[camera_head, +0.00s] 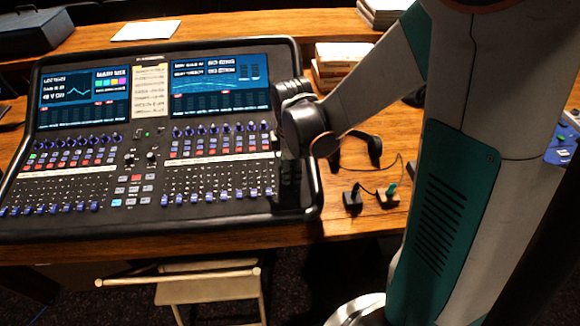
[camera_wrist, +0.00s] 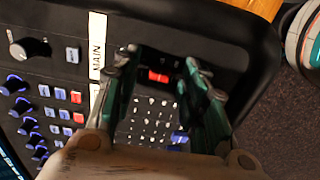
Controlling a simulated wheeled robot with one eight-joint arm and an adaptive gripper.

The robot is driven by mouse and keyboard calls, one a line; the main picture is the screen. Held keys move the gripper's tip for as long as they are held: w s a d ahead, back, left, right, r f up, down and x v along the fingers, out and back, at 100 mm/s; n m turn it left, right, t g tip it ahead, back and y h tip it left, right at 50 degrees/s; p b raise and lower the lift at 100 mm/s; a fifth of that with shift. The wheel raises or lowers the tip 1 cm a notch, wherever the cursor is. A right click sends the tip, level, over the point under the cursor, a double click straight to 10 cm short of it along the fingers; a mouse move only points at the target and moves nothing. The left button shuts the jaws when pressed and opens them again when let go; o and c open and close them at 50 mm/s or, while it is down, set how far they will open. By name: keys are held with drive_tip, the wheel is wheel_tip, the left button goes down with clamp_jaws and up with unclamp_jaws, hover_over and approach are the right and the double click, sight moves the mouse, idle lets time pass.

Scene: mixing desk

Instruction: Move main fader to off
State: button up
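The mixing desk (camera_head: 150,235) stands on the wooden table, with rows of knobs, buttons and blue faders. In the wrist view, a white strip marked MAIN (camera_wrist: 97,48) lies just left of my gripper (camera_wrist: 160,62). My gripper is open, its two green and dark fingers apart over the panel section beside that strip. A lit red button (camera_wrist: 158,76) and several small light marks show between the fingers. A blue cap (camera_wrist: 179,137), apparently the main fader, shows near the right finger, partly hidden. In the head view, my forearm and wrist cover the desk's right end and the fingers are hard to make out.
Black headphones (camera_head: 374,148) and two small joystick-like items (camera_head: 353,200) lie on the table right of the desk. Books (camera_head: 338,62) are stacked behind. A folding stool (camera_head: 208,289) stands in front. Knobs (camera_wrist: 18,107) and buttons lie left of the strip.

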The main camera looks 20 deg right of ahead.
sight(293, 194)
clamp_jaws()
drive_tip(key=shift+s+a+f, duration=0.1)
drive_tip(key=shift+s+a, duration=0.15)
drive_tip(key=shift+s, duration=0.7)
drive_tip(key=shift+s+a+f, duration=0.15)
drive_tip(key=shift+s+a, duration=0.1)
drive_tip(key=shift+s, duration=0.7)
drive_tip(key=shift+s+a+f, duration=0.1)
drive_tip(key=shift+s+a, duration=0.15)
drive_tip(key=shift+s, duration=0.7)
unclamp_jaws()
wheel_tip(293, 194, up, 12)
drive_tip(key=s, duration=0.1)
drive_tip(key=shift+s+a, duration=0.2)
